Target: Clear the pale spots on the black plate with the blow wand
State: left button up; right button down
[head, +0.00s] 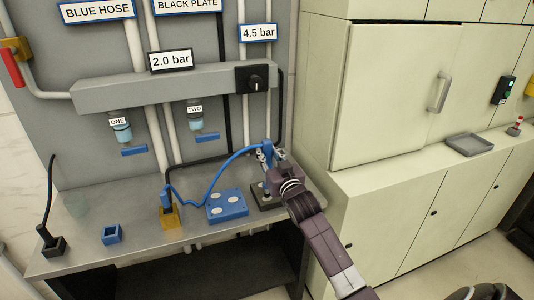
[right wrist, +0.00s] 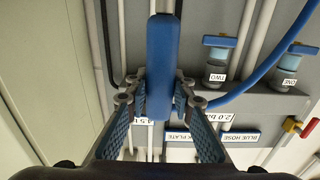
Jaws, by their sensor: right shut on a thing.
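The blue blow wand (head: 267,151) is upright in my right gripper (head: 272,160), above the black plate (head: 262,204) at the bench's right end. In the right wrist view the wand's blue handle (right wrist: 160,60) stands between the two fingers of the gripper (right wrist: 158,95), which are shut on it. A blue hose (head: 225,166) curves left from the wand. My gripper and arm cover part of the black plate, and I cannot tell how many pale spots are on it. A blue plate (head: 228,207) with several pale spots lies left of it. My left gripper is not in view.
A yellow holder (head: 171,218) with a blue piece in it, a small blue holder (head: 111,235) and a black holder (head: 53,247) with a black hose stand on the bench. A grey pipe panel (head: 160,88) with valves is behind. A cream cabinet (head: 385,90) stands right.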

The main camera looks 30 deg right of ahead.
jog(key=shift+f+b, duration=0.45)
jog(key=shift+f, duration=0.25)
dwell(0.4)
jog(key=shift+f+p, duration=0.15)
jog(key=shift+p, duration=0.25)
dwell(1.2)
jog(key=shift+r+p, duration=0.25)
jog(key=shift+p, duration=0.45)
dwell(1.8)
jog(key=shift+f+p, duration=0.15)
jog(key=shift+p, duration=0.35)
dwell(1.9)
